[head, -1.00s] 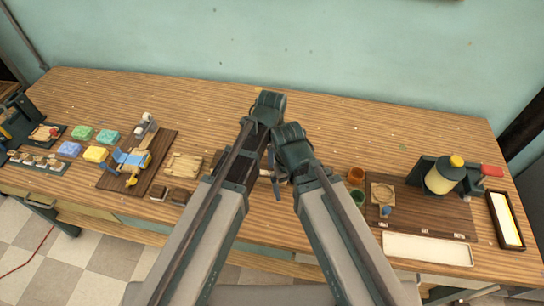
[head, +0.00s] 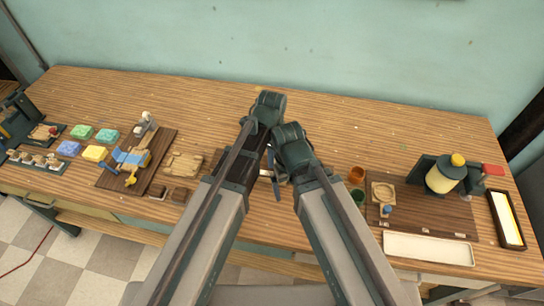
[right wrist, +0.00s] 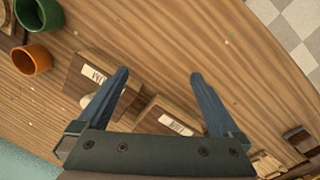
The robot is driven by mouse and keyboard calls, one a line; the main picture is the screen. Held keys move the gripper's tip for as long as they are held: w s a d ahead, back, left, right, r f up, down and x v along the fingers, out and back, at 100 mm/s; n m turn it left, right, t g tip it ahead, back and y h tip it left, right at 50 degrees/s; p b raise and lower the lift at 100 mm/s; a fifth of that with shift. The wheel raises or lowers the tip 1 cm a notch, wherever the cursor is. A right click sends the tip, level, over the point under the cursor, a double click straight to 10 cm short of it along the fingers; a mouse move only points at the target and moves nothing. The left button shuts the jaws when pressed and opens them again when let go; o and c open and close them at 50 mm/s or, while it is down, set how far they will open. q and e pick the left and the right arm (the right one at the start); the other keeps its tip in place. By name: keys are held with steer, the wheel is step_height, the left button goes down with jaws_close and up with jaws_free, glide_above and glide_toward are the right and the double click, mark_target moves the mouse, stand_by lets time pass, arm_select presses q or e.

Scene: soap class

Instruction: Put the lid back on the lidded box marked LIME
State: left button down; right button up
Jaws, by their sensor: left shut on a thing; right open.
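In the right wrist view, two brown boxes with pale labels lie below my right gripper (right wrist: 158,73): a left box (right wrist: 86,61) and a right box (right wrist: 152,122). The label lettering is too small and turned to read surely. The right gripper is open, its fingers apart over the boxes; it also shows in the head view (head: 276,178). A small pale rounded thing (right wrist: 87,101) sits beside its left finger. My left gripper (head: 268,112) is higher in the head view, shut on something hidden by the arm. I cannot make out the lid.
An orange cup (head: 356,175) and a green cup (head: 357,196) stand right of the arms. Coloured soaps (head: 95,153) lie at left. The table's back strip is clear.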

arm_select(q)
steer(key=shift+c, duration=0.6)
jaws_free()
steer(key=shift+r+p, duration=3.55)
arm_select(e)
step_height(320, 180, up, 7)
arm_select(q)
steer(key=shift+f, duration=0.2)
arm_select(e)
steer(key=shift+f, duration=0.2)
arm_select(q)
step_height(320, 180, down, 6)
steer(key=b, duration=0.6)
steer(key=shift+r, duration=0.15)
arm_select(e)
step_height(320, 180, down, 6)
steer(key=shift+r, duration=0.2)
